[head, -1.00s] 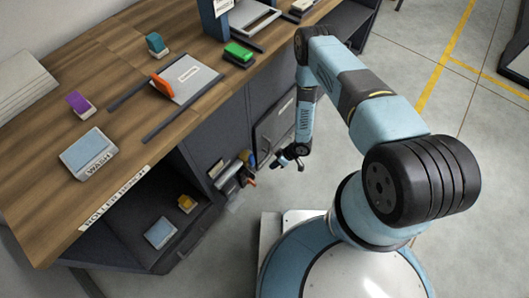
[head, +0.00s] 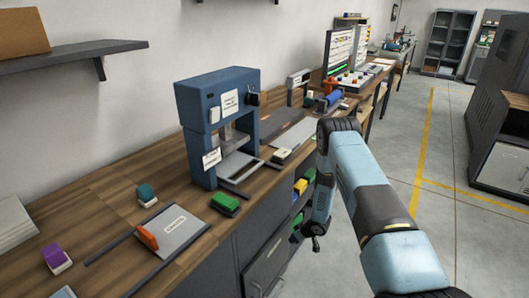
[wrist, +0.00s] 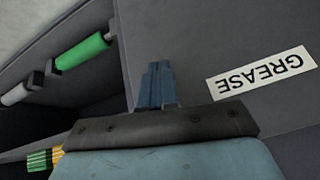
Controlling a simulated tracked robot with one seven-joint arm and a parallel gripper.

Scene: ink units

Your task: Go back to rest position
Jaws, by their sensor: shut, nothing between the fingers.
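My gripper (head: 316,243) hangs low at the end of my light-blue arm, in front of the bench's side and below its top. It is small and dark in the head view. In the wrist view its blue fingers (wrist: 157,82) are together with nothing between them. They point toward a dark grey panel with a white GREASE label (wrist: 262,72), which reads upside down. I cannot tell whether the fingertips touch the panel.
The wooden bench (head: 105,200) runs along the wall with a blue press (head: 222,115), a green block (head: 226,204) and an orange-handled plate (head: 170,237). The wrist view shows a green roller (wrist: 83,51) in an open bay. Open floor (head: 410,150) lies right of the bench.

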